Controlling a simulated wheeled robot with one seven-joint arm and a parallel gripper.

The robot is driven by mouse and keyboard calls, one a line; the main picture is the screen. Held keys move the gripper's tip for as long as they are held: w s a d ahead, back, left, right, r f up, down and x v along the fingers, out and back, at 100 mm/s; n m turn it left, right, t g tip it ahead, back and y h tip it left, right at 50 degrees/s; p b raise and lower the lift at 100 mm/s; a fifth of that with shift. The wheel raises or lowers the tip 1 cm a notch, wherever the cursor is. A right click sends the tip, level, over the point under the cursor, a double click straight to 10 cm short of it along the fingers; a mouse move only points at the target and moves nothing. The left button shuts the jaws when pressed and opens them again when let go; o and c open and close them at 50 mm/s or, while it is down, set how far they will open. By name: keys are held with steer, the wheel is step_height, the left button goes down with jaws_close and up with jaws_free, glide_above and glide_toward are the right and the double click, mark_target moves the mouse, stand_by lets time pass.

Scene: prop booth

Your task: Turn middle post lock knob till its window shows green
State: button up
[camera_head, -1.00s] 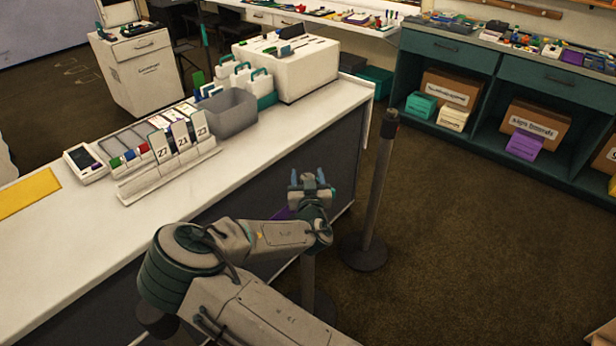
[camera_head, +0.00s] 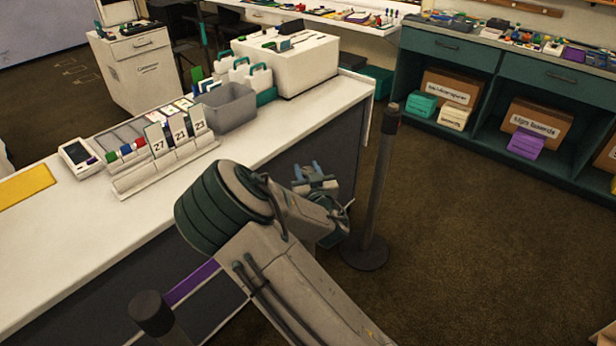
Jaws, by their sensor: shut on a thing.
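My gripper (camera_head: 314,174) is beside the counter's right end, at the spot where the middle post's top stands. Its blue-tipped fingers point up and away from me. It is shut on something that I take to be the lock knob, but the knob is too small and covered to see. My own arm hides the middle post. The knob's window does not show, so its colour cannot be told.
A dark post (camera_head: 375,200) stands close to the right of my gripper. Another post's top (camera_head: 150,311) and a purple belt (camera_head: 193,282) are at lower left. The white counter (camera_head: 60,250) lies to the left. The brown floor (camera_head: 480,240) at right is clear.

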steer(key=shift+d+f+n+g+y+b, duration=0.1)
steer(key=shift+n+g+y+b, duration=0.7)
steer(key=shift+y+b, duration=0.7)
steer(key=shift+f+n+g+y+b, duration=0.1)
steer(key=shift+n+g+y+b, duration=0.4)
steer(key=shift+n+y+b, duration=1)
steer(key=n+g+y+b, duration=0.2)
steer(key=g, duration=0.1)
steer(key=shift+r+y+b, duration=0.1)
steer(key=shift+y+b, duration=0.2)
steer(key=shift+b, duration=0.05)
steer(key=n+g+y, duration=0.1)
steer(key=g, duration=0.1)
steer(key=n+g+y, duration=0.1)
steer(key=n+g, duration=0.1)
steer(key=shift+r+n+g+y, duration=0.1)
steer(key=shift+n+g+y, duration=0.2)
steer(key=shift+g+y, duration=0.1)
steer(key=shift+n+g+y+p, duration=0.4)
steer(key=shift+n+g, duration=0.65)
steer(key=shift+g, duration=0.65)
steer(key=shift+n+g+y+p, duration=0.35)
steer(key=shift+n+g, duration=0.7)
steer(key=shift+g, duration=0.65)
steer(key=shift+s, duration=0.1)
steer(key=o, duration=1)
steer(key=shift+c, duration=0.2)
